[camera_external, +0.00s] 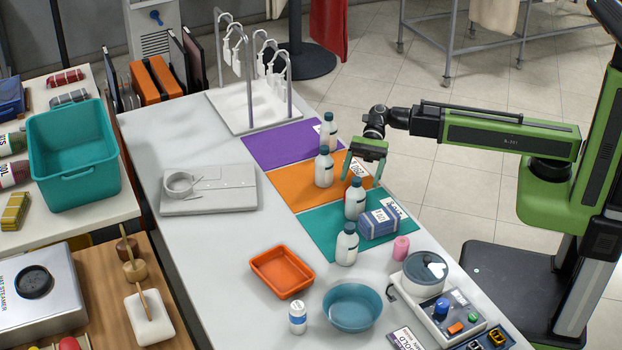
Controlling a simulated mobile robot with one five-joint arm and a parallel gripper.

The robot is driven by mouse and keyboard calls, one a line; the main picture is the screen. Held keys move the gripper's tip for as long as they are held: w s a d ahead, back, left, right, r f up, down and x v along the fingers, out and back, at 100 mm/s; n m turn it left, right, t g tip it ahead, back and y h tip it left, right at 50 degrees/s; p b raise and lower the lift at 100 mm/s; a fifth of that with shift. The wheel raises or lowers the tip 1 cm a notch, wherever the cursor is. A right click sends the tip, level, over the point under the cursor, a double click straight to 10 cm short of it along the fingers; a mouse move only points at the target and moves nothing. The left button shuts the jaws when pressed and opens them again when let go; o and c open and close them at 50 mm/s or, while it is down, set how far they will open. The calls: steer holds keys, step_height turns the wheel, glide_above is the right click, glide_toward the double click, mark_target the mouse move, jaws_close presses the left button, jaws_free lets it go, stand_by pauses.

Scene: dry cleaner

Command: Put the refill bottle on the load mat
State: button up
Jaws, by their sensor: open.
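Several white bottles with dark caps stand upright: one on the purple mat (270,145), one (324,170) on the orange mat (300,196), and two (355,203) (347,247) on the teal mat (318,226). I cannot tell which is the refill bottle. Each mat has a white label at its right end, too small to read surely, so I cannot tell which is the load mat. My gripper (363,176) is open and empty, pointing down over the orange mat's right end, close above and behind the upper bottle on the teal mat.
A blue bundle (378,224) lies on the teal mat beside the bottles. A pink roll (401,248), teal bowl (352,307), orange tray (283,271), small white bottle (298,317) and control box (440,310) stand nearer. A white rack (255,106) stands behind.

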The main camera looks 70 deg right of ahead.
mark_target(357, 189)
steer(key=shift+s+b+x, duration=0.2)
steer(key=shift+b+x, duration=0.4)
steer(key=shift+x, duration=2.15)
steer(key=shift+r, duration=0.2)
jaws_close()
